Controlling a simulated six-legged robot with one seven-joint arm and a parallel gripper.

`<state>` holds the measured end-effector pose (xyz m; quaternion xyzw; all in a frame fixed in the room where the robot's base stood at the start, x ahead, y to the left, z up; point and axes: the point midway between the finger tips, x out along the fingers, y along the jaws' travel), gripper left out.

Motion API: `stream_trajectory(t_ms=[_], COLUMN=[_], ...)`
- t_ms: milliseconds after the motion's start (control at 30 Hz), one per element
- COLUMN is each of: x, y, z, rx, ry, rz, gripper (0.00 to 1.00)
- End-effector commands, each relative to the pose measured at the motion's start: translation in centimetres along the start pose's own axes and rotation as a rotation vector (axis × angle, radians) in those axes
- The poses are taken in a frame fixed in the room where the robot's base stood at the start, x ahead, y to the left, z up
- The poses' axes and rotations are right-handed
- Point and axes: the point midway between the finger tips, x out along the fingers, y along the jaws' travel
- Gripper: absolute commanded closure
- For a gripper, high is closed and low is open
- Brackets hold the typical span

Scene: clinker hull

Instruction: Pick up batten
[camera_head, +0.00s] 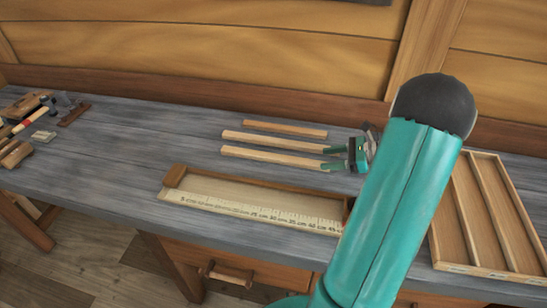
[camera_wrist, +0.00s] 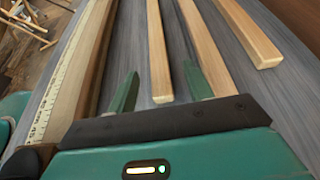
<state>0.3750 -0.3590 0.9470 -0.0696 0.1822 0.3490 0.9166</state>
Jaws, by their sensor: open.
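Three pale wooden battens lie side by side on the grey bench: a front one (camera_head: 265,156), a middle one (camera_head: 272,141) and a shorter back one (camera_head: 285,128). My gripper (camera_head: 323,159) is open at their right ends. In the wrist view, its two green fingers (camera_wrist: 162,70) stand apart with the front batten (camera_wrist: 157,55) between them. The middle batten (camera_wrist: 205,42) runs close to the right finger, which hides part of it. The back batten (camera_wrist: 246,30) lies further right. No contact with the fingers is visible.
A long wooden tray with a ruler scale (camera_head: 250,212) lies along the bench's front edge, left of my fingers in the wrist view (camera_wrist: 65,85). A divided wooden tray (camera_head: 485,215) is at right. Tools, including a wooden plane (camera_head: 23,105), lie at far left. The bench's left-middle (camera_head: 140,140) is clear.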

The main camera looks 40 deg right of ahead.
Motion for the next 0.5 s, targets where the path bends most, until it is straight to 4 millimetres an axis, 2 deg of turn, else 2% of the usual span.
stream_trajectory(t_ms=[233,500], x=[2.0,5.9], y=[0.0,0.0], z=[0.0,-0.1], rx=[0.002,0.001], ry=[0.000,0.000], rz=[0.002,0.002], gripper=[0.49,0.49])
